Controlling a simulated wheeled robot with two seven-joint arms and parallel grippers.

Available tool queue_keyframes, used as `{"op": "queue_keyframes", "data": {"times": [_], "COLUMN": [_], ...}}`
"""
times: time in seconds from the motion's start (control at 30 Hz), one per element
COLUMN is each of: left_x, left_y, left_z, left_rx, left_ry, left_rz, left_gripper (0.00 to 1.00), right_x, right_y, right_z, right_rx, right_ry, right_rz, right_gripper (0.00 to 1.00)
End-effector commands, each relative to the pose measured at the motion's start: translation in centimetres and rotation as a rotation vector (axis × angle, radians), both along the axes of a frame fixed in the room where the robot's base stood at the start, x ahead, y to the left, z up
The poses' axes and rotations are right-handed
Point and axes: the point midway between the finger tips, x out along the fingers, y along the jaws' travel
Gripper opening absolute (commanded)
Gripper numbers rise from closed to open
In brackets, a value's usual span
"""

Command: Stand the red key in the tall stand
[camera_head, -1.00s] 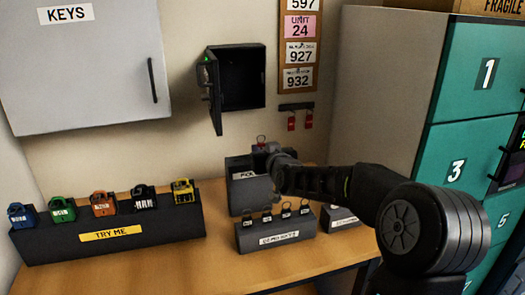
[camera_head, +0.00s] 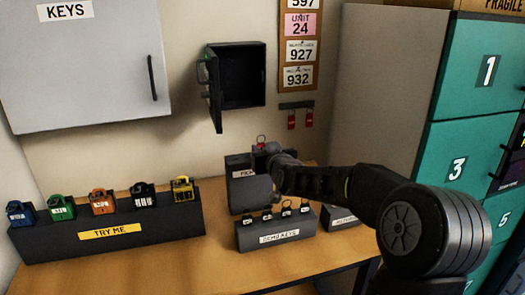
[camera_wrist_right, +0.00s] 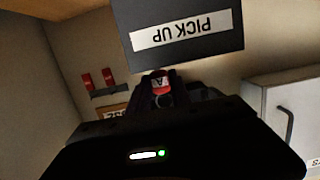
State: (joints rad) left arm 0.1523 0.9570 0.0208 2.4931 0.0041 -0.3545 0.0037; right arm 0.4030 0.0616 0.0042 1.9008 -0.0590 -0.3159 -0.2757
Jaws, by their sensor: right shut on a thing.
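The tall dark stand (camera_head: 239,190) stands on the wooden counter near the wall. Its "PICK UP" label (camera_wrist_right: 181,30) shows upside down in the right wrist view. My right gripper (camera_head: 266,149) is at the top of this stand and partly covers it. It is shut on the red key (camera_wrist_right: 162,86), whose red part shows between the dark fingers, close to the stand's edge. A bit of the red key (camera_head: 261,140) also shows above the gripper in the head view. Its lower end is hidden, so I cannot tell whether it touches the stand. My left gripper is out of view.
A "TRY ME" rack (camera_head: 60,245) holds several coloured padlocks. Two red tags (camera_head: 291,121) hang on the wall. A small wall box (camera_head: 237,75) is open. Teal lockers are at right.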

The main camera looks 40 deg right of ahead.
Motion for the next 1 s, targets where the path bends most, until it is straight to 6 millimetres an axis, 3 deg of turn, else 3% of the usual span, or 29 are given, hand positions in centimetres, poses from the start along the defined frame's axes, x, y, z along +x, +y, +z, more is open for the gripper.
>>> {"op": "queue_keyframes", "data": {"times": [0.63, 0.67, 0.93, 1.0], "left_x": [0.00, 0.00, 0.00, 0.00], "left_y": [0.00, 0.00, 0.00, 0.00], "left_z": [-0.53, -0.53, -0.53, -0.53], "left_rx": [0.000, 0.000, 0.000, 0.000], "left_ry": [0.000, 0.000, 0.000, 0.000], "left_rz": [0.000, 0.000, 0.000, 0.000], "left_gripper": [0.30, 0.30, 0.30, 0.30], "right_x": [-0.01, -0.01, -0.01, 0.00], "right_y": [-0.01, -0.02, -0.02, -0.01], "right_z": [-0.38, -0.38, -0.40, -0.40], "right_rx": [0.000, 0.000, 0.000, 0.000], "right_ry": [0.000, 0.000, 0.000, 0.000], "right_rz": [0.000, 0.000, 0.000, 0.000], "right_gripper": [0.02, 0.27, 0.49, 0.50]}}
